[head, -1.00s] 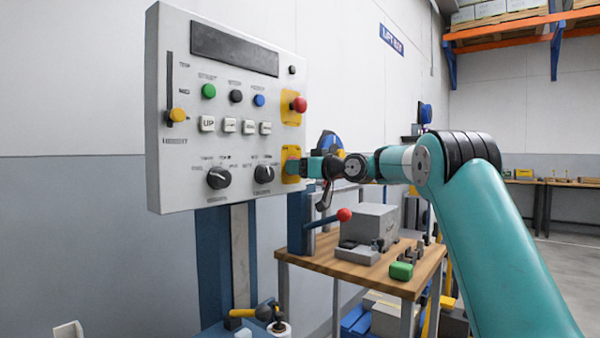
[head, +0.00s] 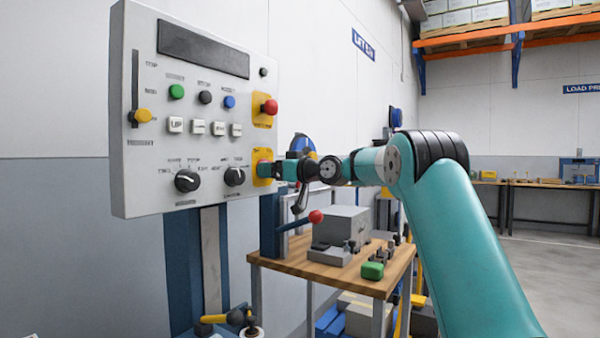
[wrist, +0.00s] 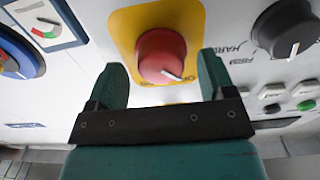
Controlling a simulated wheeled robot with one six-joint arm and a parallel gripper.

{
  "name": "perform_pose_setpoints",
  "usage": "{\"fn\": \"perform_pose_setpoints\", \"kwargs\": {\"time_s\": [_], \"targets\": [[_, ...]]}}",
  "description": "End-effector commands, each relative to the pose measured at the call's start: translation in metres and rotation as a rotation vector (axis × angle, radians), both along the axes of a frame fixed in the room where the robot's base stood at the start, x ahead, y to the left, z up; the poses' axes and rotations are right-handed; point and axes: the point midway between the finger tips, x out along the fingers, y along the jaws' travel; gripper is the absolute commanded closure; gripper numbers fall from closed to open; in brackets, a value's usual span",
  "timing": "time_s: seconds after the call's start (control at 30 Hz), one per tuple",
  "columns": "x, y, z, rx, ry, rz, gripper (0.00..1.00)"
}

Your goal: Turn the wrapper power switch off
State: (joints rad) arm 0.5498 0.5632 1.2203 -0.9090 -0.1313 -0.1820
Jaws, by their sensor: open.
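The power switch is a red rotary knob (wrist: 160,55) with a white pointer line, on a yellow plate (wrist: 122,25). In the wrist view its pointer slants to the lower right; the lettering on the plate is only partly readable. My gripper (wrist: 162,68) is open, with one teal finger on each side of the knob and a visible gap on both sides. In the head view the yellow plate (head: 262,180) sits at the lower right of the grey control panel (head: 150,190), and my gripper (head: 276,170) is right in front of it, hiding most of the knob.
Above it is a red mushroom button (head: 269,107) on another yellow plate. Black selector knobs (head: 234,176) lie to the left. A wooden table (head: 340,275) with a red-balled lever (head: 315,216) and a grey box (head: 335,228) stands below my arm.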

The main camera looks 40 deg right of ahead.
Motion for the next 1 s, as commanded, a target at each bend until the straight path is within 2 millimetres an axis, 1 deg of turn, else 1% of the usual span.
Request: {"fn": "perform_pose_setpoints", "kwargs": {"time_s": [0.17,0.4,0.5,0.6,0.7,0.8,1.0], "targets": [[-0.037,-0.015,-0.002,0.0,0.0,-0.005,0.24],[-0.096,-0.036,-0.002,-0.001,0.0,-0.006,0.24],[-0.117,-0.044,-0.002,-0.001,0.001,-0.006,0.24],[-0.133,-0.049,-0.001,-0.001,0.001,-0.004,0.24],[-0.144,-0.053,-0.001,0.0,0.001,-0.003,0.24],[-0.15,-0.055,-0.001,0.0,0.001,-0.002,0.24],[-0.153,-0.055,0.0,0.0,0.0,0.0,0.24]]}}
